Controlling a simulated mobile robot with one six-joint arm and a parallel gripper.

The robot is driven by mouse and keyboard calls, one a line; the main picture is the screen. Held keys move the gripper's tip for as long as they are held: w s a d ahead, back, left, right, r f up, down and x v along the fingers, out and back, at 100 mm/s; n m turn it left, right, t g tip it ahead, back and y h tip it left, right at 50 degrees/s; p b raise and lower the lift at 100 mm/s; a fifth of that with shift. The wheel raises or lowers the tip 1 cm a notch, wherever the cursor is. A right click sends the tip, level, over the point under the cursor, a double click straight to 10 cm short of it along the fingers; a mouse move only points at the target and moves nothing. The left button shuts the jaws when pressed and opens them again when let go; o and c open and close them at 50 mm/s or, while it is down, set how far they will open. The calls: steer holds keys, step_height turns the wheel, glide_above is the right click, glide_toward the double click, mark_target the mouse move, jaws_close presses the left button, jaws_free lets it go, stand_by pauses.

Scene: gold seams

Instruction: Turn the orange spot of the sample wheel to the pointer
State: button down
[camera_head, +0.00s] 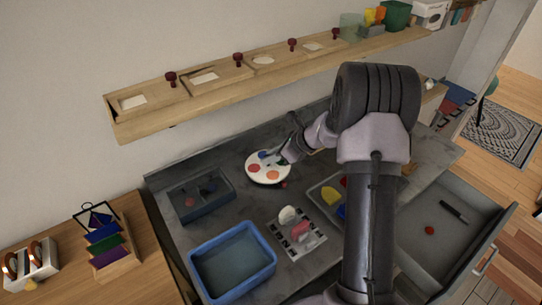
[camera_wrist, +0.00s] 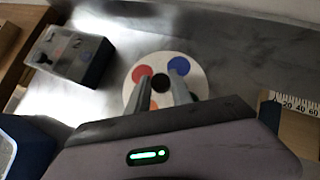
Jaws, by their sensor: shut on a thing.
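The sample wheel (camera_head: 266,181) is a round white disc with coloured spots, lying on the grey worktop. Its orange spot (camera_head: 273,175) faces the near side in the head view, with a red spot to its left and a blue spot behind. The wheel also shows in the wrist view (camera_wrist: 160,60), with red and blue spots at its far side and a dark round centre between my fingers. My gripper (camera_wrist: 161,82) is over the wheel, shut on its middle part. A small red piece (camera_head: 284,184) sits by the wheel's near right edge; I cannot tell whether it is the pointer.
A dark grey box (camera_head: 200,205) stands left of the wheel and a blue tub (camera_head: 234,288) nearer. A tray (camera_head: 317,195) with coloured pieces and a white rack (camera_head: 312,243) lie at the near right. An open drawer (camera_head: 440,260) juts out. A wooden shelf (camera_head: 230,85) runs along the wall.

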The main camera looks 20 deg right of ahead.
steer(key=n+p, duration=0.1)
steer(key=p, duration=0.2)
steer(key=shift+r+n+g+y, duration=0.3)
steer(key=shift+r+g, duration=0.05)
steer(key=shift+g, duration=0.05)
steer(key=shift+w+d+f+n+g+y+p, duration=0.15)
steer(key=shift+f+n+g+y+p, duration=0.3)
steer(key=shift+n, duration=0.35)
steer(key=shift+r, duration=0.1)
steer(key=c, duration=1.2)
jaws_free()
steer(key=p+v, duration=0.5)
steer(key=v, duration=1.2)
steer(key=shift+r, duration=0.2)
